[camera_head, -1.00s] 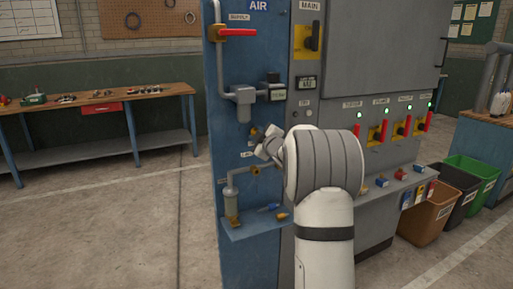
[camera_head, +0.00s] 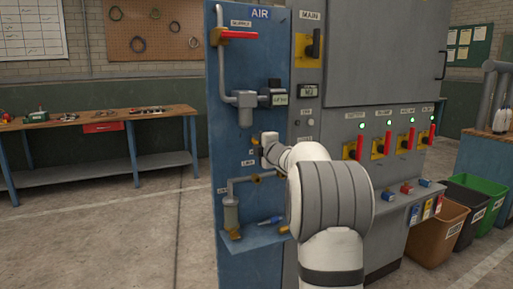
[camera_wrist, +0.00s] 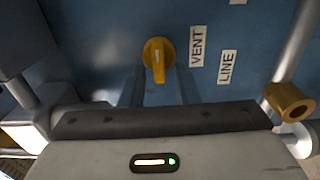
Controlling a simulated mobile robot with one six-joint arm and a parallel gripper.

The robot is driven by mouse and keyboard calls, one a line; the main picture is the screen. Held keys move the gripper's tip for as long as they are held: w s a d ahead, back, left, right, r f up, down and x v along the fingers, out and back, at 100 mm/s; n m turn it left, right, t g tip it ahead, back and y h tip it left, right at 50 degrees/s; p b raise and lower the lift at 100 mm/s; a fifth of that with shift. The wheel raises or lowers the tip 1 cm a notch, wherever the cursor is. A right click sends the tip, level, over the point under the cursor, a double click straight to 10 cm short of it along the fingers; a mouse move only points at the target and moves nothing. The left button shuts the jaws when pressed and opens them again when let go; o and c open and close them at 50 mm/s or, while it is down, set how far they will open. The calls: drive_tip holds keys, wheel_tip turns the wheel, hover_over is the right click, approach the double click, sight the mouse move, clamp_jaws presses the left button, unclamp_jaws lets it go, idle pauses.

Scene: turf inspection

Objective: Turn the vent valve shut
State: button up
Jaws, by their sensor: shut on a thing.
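In the head view my gripper (camera_head: 268,146) is up against the AIR panel (camera_head: 225,180), below the regulator. My wrist and arm hide most of the valve there.
A brass fitting on a pipe (camera_wrist: 288,102) lies to the right of the gripper in the wrist view. The red-handled supply valve (camera_head: 236,36) is above. A small shelf (camera_head: 256,240) with a blue-handled tool (camera_head: 269,221) is below. The electrical cabinet (camera_head: 372,50) stands to the right.

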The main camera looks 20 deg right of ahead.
idle(0.4)
drive_tip(key=o, duration=0.6)
drive_tip(key=s, duration=0.7)
drive_tip(key=shift+s+d+f, duration=0.1)
drive_tip(key=shift+s+d, duration=0.05)
drive_tip(key=shift+s, duration=0.2)
